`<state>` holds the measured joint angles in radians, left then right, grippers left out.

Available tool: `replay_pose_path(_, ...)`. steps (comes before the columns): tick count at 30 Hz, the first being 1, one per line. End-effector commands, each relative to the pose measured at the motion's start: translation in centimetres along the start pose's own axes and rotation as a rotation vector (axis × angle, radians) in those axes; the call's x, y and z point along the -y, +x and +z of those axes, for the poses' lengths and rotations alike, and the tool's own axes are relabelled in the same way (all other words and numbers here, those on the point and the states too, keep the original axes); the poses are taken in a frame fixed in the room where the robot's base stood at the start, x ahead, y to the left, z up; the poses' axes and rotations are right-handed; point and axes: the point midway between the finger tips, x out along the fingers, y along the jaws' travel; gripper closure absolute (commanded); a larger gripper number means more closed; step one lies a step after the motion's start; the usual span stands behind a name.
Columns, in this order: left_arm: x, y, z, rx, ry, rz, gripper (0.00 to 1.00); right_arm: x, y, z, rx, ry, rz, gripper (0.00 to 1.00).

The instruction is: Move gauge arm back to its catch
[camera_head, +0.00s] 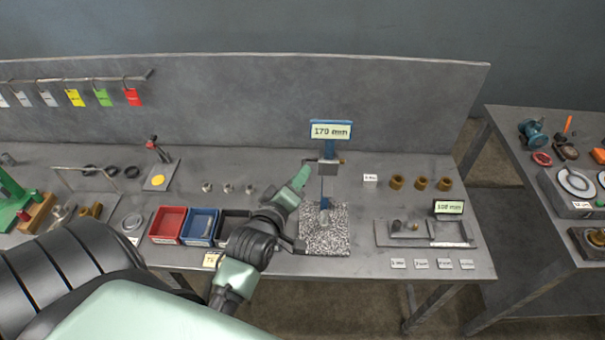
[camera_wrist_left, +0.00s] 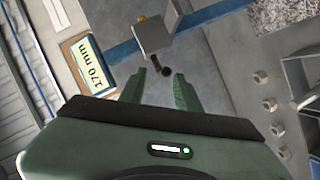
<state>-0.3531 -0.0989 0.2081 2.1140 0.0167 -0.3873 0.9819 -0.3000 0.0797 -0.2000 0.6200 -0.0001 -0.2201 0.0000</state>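The height gauge has a blue column (camera_head: 329,149) on a speckled granite base (camera_head: 325,238), with a "170 mm" display (camera_head: 331,130) on top. A grey block (camera_head: 322,163) with a small brass part sits on the column below the display. In the left wrist view the block (camera_wrist_left: 157,34) has a dark round knob (camera_wrist_left: 163,71) on a short stem. My left gripper (camera_head: 302,174) is just left of the column. Its two green fingers (camera_wrist_left: 160,85) are apart, with the knob near the gap between their tips; contact cannot be told. My right gripper is out of view.
Red (camera_head: 167,224), blue (camera_head: 202,226) and black bins stand left of the granite base, partly behind my arm. Brass bushings (camera_head: 420,183) and a tray with a "100 mm" display (camera_head: 449,207) are to the right. A back panel (camera_head: 240,100) rises behind the bench.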

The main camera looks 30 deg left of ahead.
Motion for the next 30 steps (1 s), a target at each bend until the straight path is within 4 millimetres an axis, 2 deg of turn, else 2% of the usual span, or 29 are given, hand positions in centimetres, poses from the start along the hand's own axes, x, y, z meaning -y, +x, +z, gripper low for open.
replay_pose_path(3,0.2,-2.1,0.1,0.0,0.0,-0.001,0.67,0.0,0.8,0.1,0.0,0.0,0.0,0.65)
replay_pose_path(9,0.0,-4.0,0.0,-0.001,0.0,0.001,0.67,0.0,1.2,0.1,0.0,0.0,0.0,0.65)
replay_pose_path(26,-0.1,-4.2,0.0,-0.001,0.001,0.001,0.67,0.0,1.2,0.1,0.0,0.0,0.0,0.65)
replay_pose_path(30,0.3,-4.4,1.1,0.049,0.067,-0.031,0.67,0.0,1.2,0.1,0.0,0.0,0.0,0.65)
